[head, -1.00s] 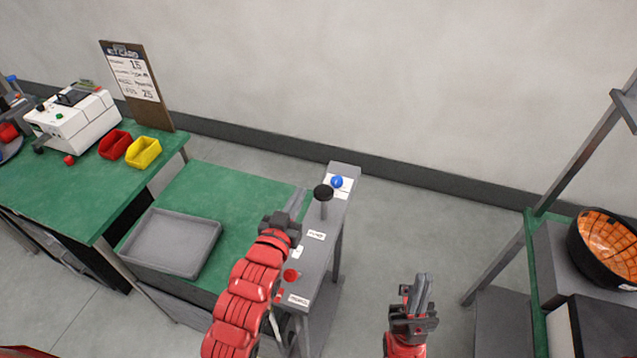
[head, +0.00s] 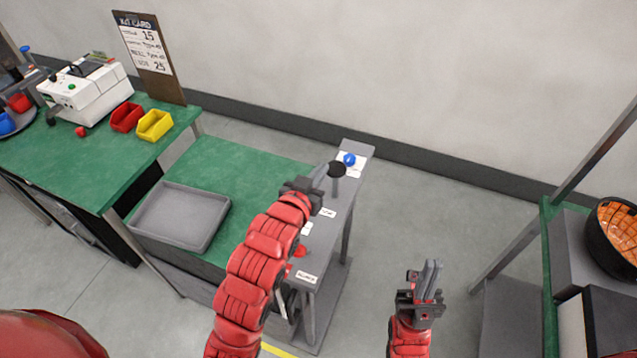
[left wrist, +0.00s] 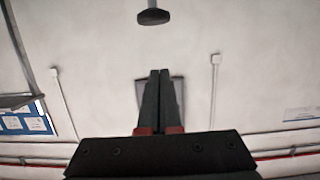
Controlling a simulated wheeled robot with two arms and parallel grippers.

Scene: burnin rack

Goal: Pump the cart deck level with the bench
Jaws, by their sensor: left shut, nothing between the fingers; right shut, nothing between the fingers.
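The cart deck (head: 225,155) is a green top with a grey tray (head: 180,217) on it, standing beside the green bench (head: 70,170) and looking lower than it. To the deck's right is a narrow grey stand (head: 325,235) with a black-knobbed lever (head: 337,170), a blue button (head: 349,160), a red button (head: 300,251) and small labels. My left gripper (head: 318,176) is shut and empty, close to the black knob; I cannot tell if they touch. A dark knob (left wrist: 153,17) shows in the left wrist view, apart from the fingertips. My right gripper (head: 430,275) is shut and empty over the floor.
A white machine (head: 90,92), a red bin (head: 126,117), a yellow bin (head: 154,125) and a card board (head: 150,55) stand on the bench. At the right, a shelf rack (head: 500,250) holds a black bowl (head: 612,235). Floor between stand and rack is clear.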

